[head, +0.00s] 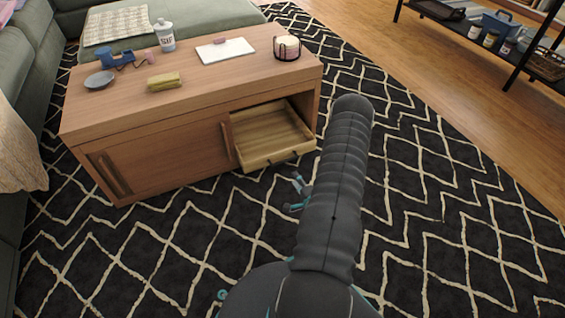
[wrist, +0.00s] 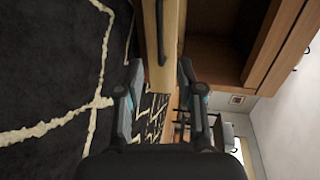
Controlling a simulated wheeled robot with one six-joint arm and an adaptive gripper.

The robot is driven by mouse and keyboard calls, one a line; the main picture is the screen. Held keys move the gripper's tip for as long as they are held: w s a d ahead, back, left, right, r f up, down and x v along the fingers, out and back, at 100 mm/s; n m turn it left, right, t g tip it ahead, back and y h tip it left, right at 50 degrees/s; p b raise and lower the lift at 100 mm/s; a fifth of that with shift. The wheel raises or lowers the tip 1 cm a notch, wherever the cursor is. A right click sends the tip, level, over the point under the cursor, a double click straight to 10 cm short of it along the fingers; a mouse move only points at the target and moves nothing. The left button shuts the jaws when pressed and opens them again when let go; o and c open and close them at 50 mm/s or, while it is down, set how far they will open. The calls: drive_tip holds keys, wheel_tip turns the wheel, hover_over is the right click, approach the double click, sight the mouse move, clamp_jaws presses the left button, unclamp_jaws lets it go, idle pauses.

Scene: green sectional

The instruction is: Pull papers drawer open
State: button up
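The papers drawer (head: 268,137) is a light wooden drawer pulled out from the right part of the wooden coffee table (head: 215,95). Its inside looks empty. My gripper (head: 297,187) is low in front of the drawer, partly hidden by my arm. In the wrist view my gripper (wrist: 160,72) is open, with one finger on each side of the drawer front (wrist: 173,60). The dark drawer handle (wrist: 160,28) lies beyond the fingertips, and I see no contact with it.
A cup in a black holder (head: 287,47), a notepad (head: 225,50), a white bottle (head: 164,35), a yellow block (head: 164,81) and a grey dish (head: 99,81) are on the tabletop. A green sofa (head: 35,45) is left. The patterned rug (head: 440,200) is clear at right.

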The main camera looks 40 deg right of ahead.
sight(282, 162)
drive_tip(key=b+x, duration=0.1)
drive_tip(key=x, duration=1.2)
drive_tip(key=shift+w+d+f+b, duration=0.1)
drive_tip(key=shift+w+b, duration=0.2)
clamp_jaws()
